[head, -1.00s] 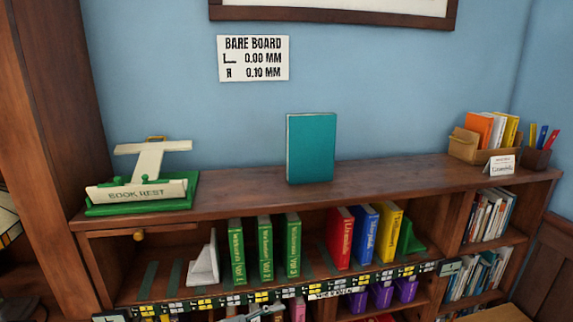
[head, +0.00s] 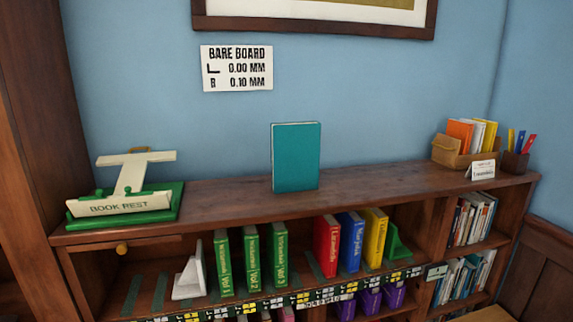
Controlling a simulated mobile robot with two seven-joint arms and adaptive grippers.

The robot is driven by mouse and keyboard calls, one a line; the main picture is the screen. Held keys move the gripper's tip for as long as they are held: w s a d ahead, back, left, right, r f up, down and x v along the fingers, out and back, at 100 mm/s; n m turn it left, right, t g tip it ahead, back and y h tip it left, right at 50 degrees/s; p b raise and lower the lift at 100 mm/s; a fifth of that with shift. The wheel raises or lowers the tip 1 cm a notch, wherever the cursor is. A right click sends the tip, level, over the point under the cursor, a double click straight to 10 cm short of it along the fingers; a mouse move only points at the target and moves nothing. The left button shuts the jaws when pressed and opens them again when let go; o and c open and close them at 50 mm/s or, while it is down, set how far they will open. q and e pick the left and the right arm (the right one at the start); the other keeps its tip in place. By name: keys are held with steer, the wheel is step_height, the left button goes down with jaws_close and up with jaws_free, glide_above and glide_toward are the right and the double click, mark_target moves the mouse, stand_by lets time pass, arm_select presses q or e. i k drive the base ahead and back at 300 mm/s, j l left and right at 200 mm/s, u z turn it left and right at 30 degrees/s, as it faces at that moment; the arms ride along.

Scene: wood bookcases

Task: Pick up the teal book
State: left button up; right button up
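The teal book (head: 296,158) stands upright on the wooden top of the bookcase (head: 370,182), near its middle. Its front cover faces me and pale page edges show along its top. Nothing touches it from the sides. Neither of my grippers is in the head view.
A green and cream book rest (head: 125,203) stands at the left of the top. A box of books (head: 462,150) and a pen cup (head: 515,161) stand at the right. Green volumes (head: 251,259) and red, blue and yellow books fill part of the shelf below. The top beside the teal book is clear.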

mark_target(295, 146)
steer(key=i+l+u, duration=0.35)
steer(key=i+l, duration=0.7)
steer(key=l, duration=0.15)
